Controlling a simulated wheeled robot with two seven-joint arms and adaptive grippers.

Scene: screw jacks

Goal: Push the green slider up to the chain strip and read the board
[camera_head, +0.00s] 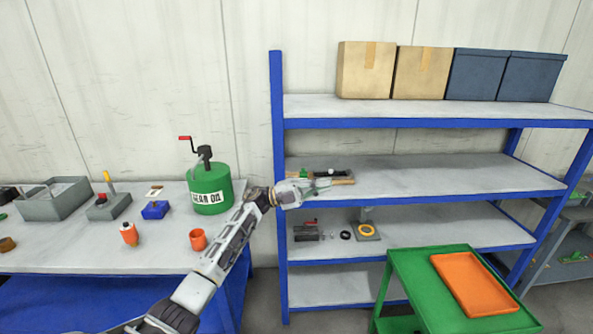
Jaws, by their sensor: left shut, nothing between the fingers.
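My left arm reaches in from the bottom left to the blue shelf unit's middle board level. My left gripper (322,184) is shut and empty there, in front of a small dark and wooden board (344,181). The gripper covers part of the board, and I cannot tell whether they touch. A dark strip with a small pale round piece lies along the board's back. My right gripper is not in view.
The shelf unit (410,124) carries cardboard boxes (365,72) and dark blue bins (475,75) on top. Lower down lie small tools and a yellow ring (367,230). A green cart (410,285) with an orange tray (470,285) stands in front. A green can (208,180) is on the left table.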

